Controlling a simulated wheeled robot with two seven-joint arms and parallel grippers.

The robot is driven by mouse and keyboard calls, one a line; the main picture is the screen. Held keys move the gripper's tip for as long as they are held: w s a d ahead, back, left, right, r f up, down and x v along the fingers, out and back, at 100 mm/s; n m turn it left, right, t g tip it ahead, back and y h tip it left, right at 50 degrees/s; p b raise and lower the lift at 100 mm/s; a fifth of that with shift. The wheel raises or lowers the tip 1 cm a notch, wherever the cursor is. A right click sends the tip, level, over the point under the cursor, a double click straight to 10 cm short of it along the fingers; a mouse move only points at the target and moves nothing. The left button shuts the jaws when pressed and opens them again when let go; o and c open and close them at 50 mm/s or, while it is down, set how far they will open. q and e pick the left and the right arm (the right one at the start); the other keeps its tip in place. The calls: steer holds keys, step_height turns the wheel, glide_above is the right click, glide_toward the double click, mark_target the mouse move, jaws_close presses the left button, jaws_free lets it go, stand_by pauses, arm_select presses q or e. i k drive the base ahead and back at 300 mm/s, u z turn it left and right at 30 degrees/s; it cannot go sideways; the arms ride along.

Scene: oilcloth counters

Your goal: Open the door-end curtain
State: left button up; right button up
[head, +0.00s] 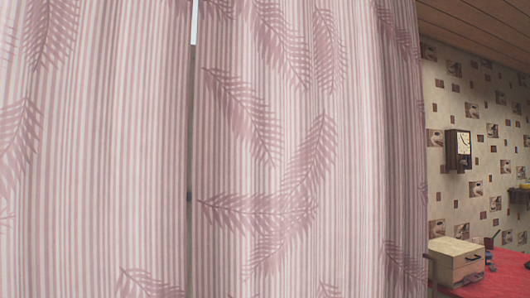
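A pink-and-white striped curtain with leaf prints hangs close in front of me and fills most of the head view. Its left panel (90,150) reaches the left edge of the view. Its right panel (310,130) ends toward the right side. A narrow vertical gap parts the two panels, bright at the top and dark lower down. The curtain's rod and lower hem are out of view. Neither of my grippers shows.
To the right, past the curtain's edge, a counter with a red cloth (505,275) holds a wooden box (455,262) with a dark handle. A clock-like wooden box (458,150) hangs on the patterned wall (480,100). What lies behind the curtain is hidden.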

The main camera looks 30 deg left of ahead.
mark_target(310, 171)
steer(key=z, duration=1.7)
steer(key=i, duration=2.75)
steer(key=u, duration=2.15)
